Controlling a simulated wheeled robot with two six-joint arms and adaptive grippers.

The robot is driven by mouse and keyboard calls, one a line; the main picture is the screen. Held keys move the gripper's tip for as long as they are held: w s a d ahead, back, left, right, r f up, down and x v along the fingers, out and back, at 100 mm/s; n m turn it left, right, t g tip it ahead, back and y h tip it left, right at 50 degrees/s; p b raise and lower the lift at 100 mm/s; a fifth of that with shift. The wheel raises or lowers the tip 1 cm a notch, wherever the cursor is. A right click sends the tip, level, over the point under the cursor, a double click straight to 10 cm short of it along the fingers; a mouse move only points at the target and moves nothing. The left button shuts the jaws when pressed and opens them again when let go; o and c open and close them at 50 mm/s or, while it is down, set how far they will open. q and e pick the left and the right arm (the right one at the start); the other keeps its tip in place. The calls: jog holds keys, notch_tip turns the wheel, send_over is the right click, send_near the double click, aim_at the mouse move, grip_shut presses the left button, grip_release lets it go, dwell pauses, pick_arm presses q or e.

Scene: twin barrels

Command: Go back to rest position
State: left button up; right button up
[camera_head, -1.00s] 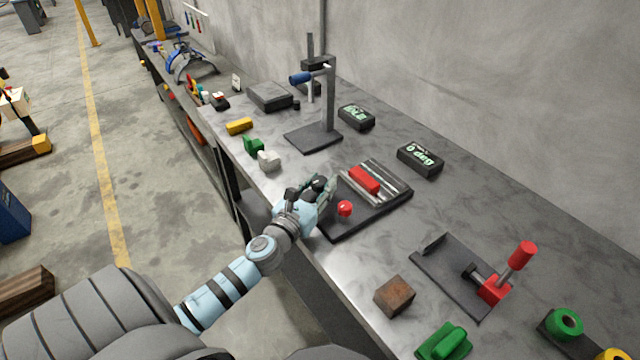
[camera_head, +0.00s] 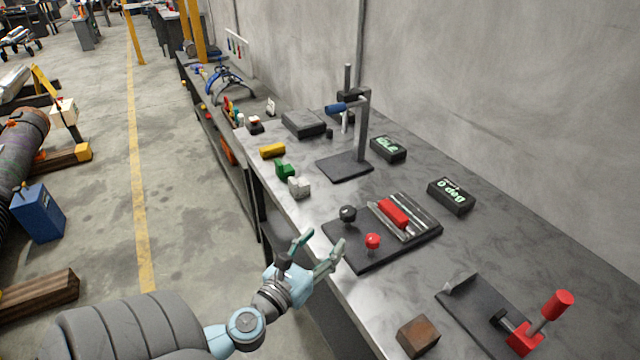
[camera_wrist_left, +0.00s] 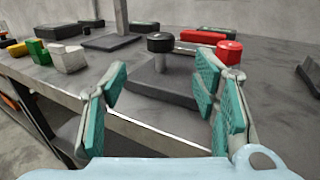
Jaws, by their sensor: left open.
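My left gripper (camera_head: 318,254) is open and empty at the near edge of the grey workbench (camera_head: 310,218). Its teal-padded fingers also show spread apart in the left wrist view (camera_wrist_left: 162,105). In front of it is a dark base plate (camera_head: 352,262) with a black knob (camera_head: 348,213), a red knob (camera_head: 372,241) and a red block (camera_head: 392,213) on metal rails. In the left wrist view the black knob (camera_wrist_left: 160,43) and the red knob (camera_wrist_left: 230,52) stand beyond the fingers, apart from them. My right gripper is not in view.
A press stand (camera_head: 362,130) stands farther back on the bench. White (camera_head: 299,187), green (camera_head: 284,169) and yellow (camera_head: 272,151) blocks lie along the near edge. A brown cube (camera_head: 418,336) and a red-handled clamp (camera_head: 527,335) are at the right. Open floor lies left of the bench.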

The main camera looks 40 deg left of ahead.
pick_arm(q)
jog(key=shift+s+d, duration=0.1)
jog(key=shift+s, duration=0.3)
